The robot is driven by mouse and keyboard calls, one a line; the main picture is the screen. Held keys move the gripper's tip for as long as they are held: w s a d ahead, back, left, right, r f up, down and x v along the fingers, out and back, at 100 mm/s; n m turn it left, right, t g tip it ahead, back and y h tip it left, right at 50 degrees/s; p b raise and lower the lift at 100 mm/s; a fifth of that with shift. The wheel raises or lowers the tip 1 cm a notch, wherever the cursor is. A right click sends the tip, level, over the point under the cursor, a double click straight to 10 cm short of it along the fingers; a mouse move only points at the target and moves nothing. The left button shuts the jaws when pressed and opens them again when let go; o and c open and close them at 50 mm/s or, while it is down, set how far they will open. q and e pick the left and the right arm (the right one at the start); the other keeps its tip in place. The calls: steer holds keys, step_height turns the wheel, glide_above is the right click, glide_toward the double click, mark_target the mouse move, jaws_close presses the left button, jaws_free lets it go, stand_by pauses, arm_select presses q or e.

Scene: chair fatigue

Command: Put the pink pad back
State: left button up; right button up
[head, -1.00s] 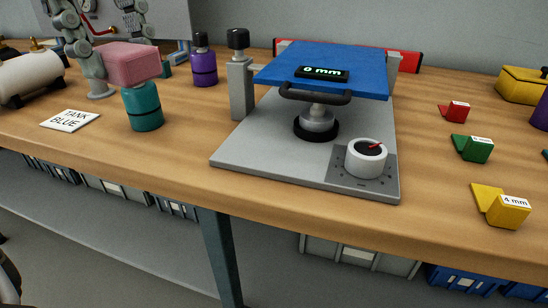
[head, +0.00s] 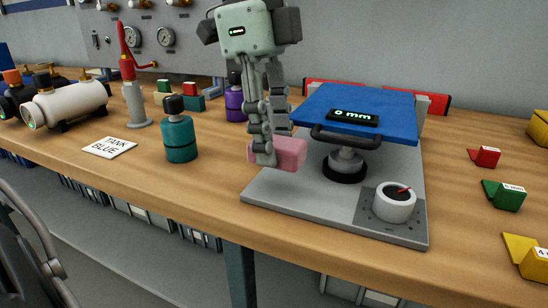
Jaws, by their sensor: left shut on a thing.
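The pink pad (head: 290,153) is in the fingers of my left gripper (head: 265,155), which is shut on it. The gripper points down, and the pad is at the left side of the grey test fixture (head: 300,196), left of the black-ringed post under the blue plate (head: 358,109). The fingers cover the pad's left part and the fixture's left upright. I cannot tell whether the pad touches the fixture. My right gripper is not in view.
A purple canister (head: 235,104) is behind my gripper. A white dial (head: 394,203) sits at the fixture's front right. Coloured wedges, including a red one (head: 485,157), lie at right.

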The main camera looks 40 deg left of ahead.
arm_select(q)
step_height(320, 180, down, 3)
steer(key=shift+f, duration=0.5)
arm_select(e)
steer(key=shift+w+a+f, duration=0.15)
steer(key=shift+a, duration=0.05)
arm_select(q)
steer(key=shift+f, duration=0.1)
steer(key=shift+f, duration=0.1)
steer(key=o, duration=0.9)
steer(key=shift+o, duration=0.9)
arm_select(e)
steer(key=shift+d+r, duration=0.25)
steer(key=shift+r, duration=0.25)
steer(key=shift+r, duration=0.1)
